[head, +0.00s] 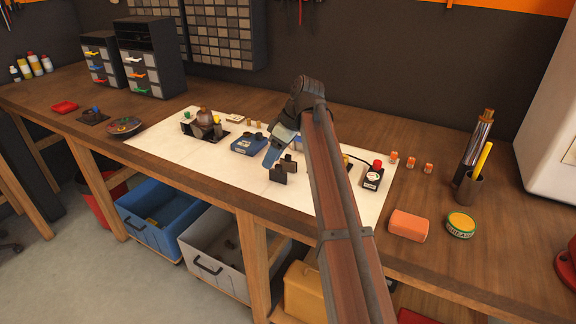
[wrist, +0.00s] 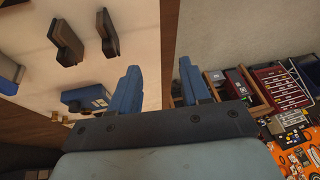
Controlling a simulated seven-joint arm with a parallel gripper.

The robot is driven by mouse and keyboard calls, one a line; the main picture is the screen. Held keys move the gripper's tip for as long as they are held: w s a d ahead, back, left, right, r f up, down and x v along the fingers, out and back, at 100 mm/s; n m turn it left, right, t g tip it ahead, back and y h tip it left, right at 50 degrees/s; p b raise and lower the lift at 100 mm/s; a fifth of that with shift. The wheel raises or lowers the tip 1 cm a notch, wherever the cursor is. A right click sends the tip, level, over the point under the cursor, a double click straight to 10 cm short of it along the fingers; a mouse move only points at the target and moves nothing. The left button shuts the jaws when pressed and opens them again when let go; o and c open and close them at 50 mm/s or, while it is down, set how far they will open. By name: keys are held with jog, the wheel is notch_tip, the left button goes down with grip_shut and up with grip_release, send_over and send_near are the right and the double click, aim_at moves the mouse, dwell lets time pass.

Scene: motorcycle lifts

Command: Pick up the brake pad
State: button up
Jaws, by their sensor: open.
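Two small dark blocks, which look like brake pads, stand close together on the white mat; one (head: 278,174) is nearer the front edge and the other (head: 289,163) is just behind it. In the wrist view they show at the upper left, one (wrist: 66,42) beside the other (wrist: 107,36). My gripper (head: 271,156) has blue fingers and hangs above the mat, close to the blocks in the head view. In the wrist view my gripper (wrist: 160,72) is open, with nothing between its fingers, and the blocks lie left of them.
Bins stand below the workbench (head: 300,232).

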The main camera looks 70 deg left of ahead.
aim_at(288, 155)
jog(key=w+a+r+t, duration=0.3)
jog(key=w+a+r, duration=0.1)
jog(key=w+a, duration=0.4)
jog(key=shift+m, duration=0.4)
jog(key=f, duration=0.5)
jog(key=s+a+f, duration=0.1)
jog(key=f, duration=0.2)
jog(key=shift+s+f, duration=0.1)
jog(key=shift+f, duration=0.15)
jog(key=shift+a+f, duration=0.15)
jog(key=shift+f, duration=1.2)
jog(key=shift+a+f, duration=0.15)
jog(key=shift+f, duration=1.2)
jog(key=shift+c, duration=0.2)
grip_shut()
